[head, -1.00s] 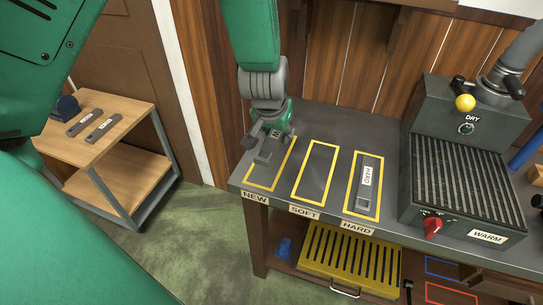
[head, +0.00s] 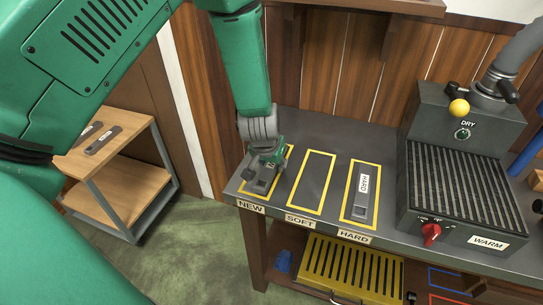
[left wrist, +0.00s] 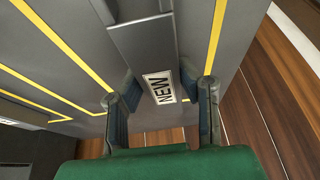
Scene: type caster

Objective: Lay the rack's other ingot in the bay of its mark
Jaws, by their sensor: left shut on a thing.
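A grey ingot with a white NEW label (left wrist: 160,87) is between the fingers of my left gripper (left wrist: 163,103). In the head view this ingot (head: 262,184) lies within the yellow outline of the NEW bay (head: 246,191), at the bench's left end, with my left gripper (head: 266,160) shut on its far end. I cannot tell whether it rests fully on the bench. The SOFT bay (head: 312,182) is empty. An ingot marked HARD (head: 361,208) lies in the HARD bay (head: 346,218). My right gripper is not in view.
A dark machine (head: 462,175) with a ribbed top, red knob and WARM label stands right of the bays. A yellow slotted rack (head: 350,270) is on the shelf below. A wooden cart (head: 125,130) at left holds labelled bars (head: 103,140). A shelf (head: 370,5) overhangs the back.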

